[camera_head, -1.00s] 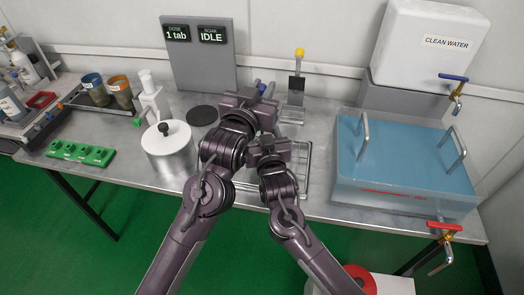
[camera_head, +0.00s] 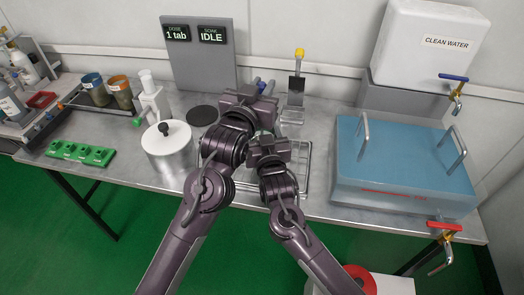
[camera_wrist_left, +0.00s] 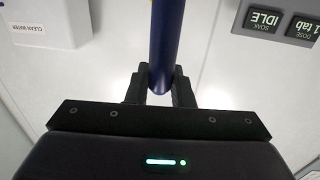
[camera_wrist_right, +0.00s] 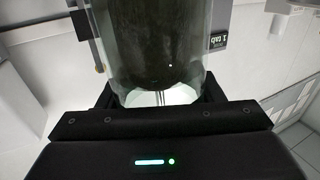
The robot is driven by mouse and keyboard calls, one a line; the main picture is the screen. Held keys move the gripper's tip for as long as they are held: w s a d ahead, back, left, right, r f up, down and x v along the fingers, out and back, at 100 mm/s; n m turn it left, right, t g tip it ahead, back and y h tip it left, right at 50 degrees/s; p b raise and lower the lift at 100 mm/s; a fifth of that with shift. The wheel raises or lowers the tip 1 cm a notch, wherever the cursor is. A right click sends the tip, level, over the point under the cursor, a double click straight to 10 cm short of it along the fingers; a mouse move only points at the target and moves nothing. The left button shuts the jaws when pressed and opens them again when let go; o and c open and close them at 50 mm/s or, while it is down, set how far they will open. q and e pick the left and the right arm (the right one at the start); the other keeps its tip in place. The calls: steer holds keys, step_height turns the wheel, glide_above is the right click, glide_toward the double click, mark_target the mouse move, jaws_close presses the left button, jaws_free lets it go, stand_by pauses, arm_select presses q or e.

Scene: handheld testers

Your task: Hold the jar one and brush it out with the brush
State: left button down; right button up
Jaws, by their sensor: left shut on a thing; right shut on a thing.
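My left gripper (camera_wrist_left: 159,88) is shut on the blue handle (camera_wrist_left: 166,45) of the brush. In the head view the handle's tip (camera_head: 261,86) shows above that gripper. My right gripper (camera_wrist_right: 160,95) is shut on a clear glass jar (camera_wrist_right: 211,60), which has a dark mass inside. I cannot tell whether that is residue or bristles. Thin metal stems show at the jar's near end in the right wrist view. In the head view the two grippers are close together, left one higher in the picture, and mostly hide the jar and the brush head.
A wire rack (camera_head: 305,178) lies under the grippers. A lidded metal pot (camera_head: 168,152) and a dark round pad (camera_head: 201,115) are to the left. A water-filled tank (camera_head: 400,175) is at right. A display panel (camera_head: 200,55) reading "1 tab" and "IDLE" stands behind.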

arm_select(q)
steer(key=shift+w, duration=0.3)
steer(key=shift+r, duration=2.55)
steer(key=shift+f, duration=0.1)
steer(key=shift+f, duration=2.45)
steer(key=shift+r, duration=2.55)
steer(key=shift+f, duration=0.1)
